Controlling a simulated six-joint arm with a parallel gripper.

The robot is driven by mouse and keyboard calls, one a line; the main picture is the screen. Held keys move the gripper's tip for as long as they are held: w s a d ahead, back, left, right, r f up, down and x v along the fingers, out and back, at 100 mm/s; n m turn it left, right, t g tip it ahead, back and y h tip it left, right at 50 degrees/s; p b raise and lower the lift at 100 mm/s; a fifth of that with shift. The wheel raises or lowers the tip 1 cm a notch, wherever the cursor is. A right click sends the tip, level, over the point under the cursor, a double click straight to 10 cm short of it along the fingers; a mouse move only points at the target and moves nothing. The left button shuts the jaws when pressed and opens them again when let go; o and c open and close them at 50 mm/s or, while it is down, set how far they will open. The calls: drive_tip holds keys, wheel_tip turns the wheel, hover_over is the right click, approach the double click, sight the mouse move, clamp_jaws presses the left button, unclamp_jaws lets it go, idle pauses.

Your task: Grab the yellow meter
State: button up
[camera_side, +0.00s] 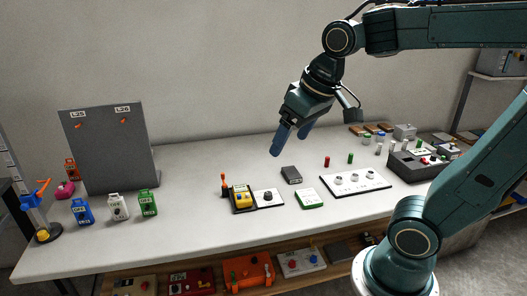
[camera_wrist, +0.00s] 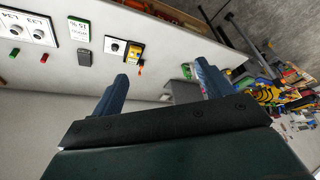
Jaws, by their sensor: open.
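The yellow meter (camera_side: 241,196) sits in a dark holder on the white table, left of the middle in the side view. It also shows in the wrist view (camera_wrist: 134,51), small, near the top. My gripper (camera_side: 290,138) is open and empty. It is above the table, up and to the right of the meter, well apart from it. In the wrist view its two blue fingers (camera_wrist: 163,84) are spread, with the meter beyond the left fingertip.
A white plate with a black knob (camera_side: 267,197) adjoins the meter's right side. An orange-topped tool (camera_side: 224,183) stands at its left. A dark box (camera_side: 291,175) and a green-edged device (camera_side: 309,198) lie further right. A grey panel (camera_side: 108,148) stands at the left.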

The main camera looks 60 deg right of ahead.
drive_tip(key=w+d+m+g, duration=0.15)
drive_tip(key=w+d, duration=0.25)
drive_tip(key=w, duration=0.5)
drive_tip(key=m+g, duration=0.3)
drive_tip(key=m, duration=0.3)
hover_over(242, 193)
wheel_tip(242, 193, down, 23)
drive_tip(key=shift+a, duration=0.1)
drive_tip(key=shift+s, duration=0.1)
wheel_tip(242, 193, down, 8)
drive_tip(key=shift+f, duration=0.2)
